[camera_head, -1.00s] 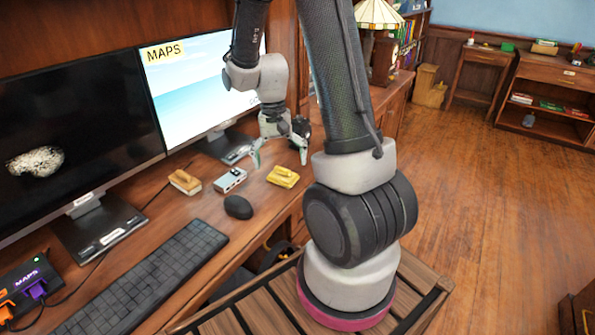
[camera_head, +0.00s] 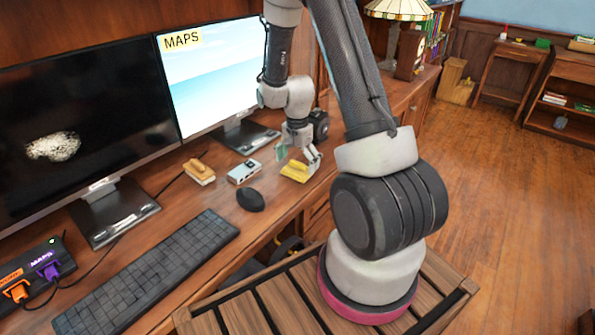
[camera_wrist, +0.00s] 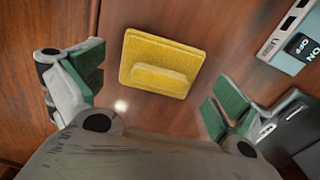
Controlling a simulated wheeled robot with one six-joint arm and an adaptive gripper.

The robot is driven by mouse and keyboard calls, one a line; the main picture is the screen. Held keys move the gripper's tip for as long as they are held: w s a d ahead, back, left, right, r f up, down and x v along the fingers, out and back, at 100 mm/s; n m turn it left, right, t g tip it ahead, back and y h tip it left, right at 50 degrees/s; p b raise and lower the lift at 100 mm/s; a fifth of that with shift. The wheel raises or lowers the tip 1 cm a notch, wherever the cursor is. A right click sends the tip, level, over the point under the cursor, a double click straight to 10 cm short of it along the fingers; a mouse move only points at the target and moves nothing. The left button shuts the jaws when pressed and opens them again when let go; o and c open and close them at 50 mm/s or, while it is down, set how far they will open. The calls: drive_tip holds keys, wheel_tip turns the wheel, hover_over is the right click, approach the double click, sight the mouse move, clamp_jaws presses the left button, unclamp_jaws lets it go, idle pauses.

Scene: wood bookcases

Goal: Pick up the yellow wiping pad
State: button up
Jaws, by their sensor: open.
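The yellow wiping pad (camera_head: 295,171) lies on the desk near its front edge, to the right of a small silver device. In the wrist view the yellow pad (camera_wrist: 162,62) is a square block with a raised grip bar, lying just beyond and between the green-padded fingers. My gripper (camera_head: 297,157) is open above the pad, with its fingers spread; the wrist view also shows my gripper (camera_wrist: 158,92) empty. The pad looks untouched by either finger.
The silver device (camera_head: 244,172) with a switch, a tan-and-white block (camera_head: 200,172) and a black mouse (camera_head: 250,199) lie to the left. A black object (camera_head: 319,124) stands behind my gripper. The monitor (camera_head: 210,75) and keyboard (camera_head: 150,272) are farther left.

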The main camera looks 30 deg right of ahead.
sight(297, 162)
drive_tip(key=shift+f, duration=0.35)
drive_tip(key=c, duration=1.3)
drive_tip(key=shift+s, duration=0.1)
drive_tip(key=shift+r, duration=0.1)
drive_tip(key=shift+r, duration=0.3)
drive_tip(key=c, duration=0.3)
wheel_tip(297, 162, up, 9)
drive_tip(key=shift+r, duration=0.2)
drive_tip(key=shift+c, duration=0.8)
drive_tip(key=o, duration=0.7)
drive_tip(key=shift+c, duration=0.2)
drive_tip(key=c, duration=0.4)
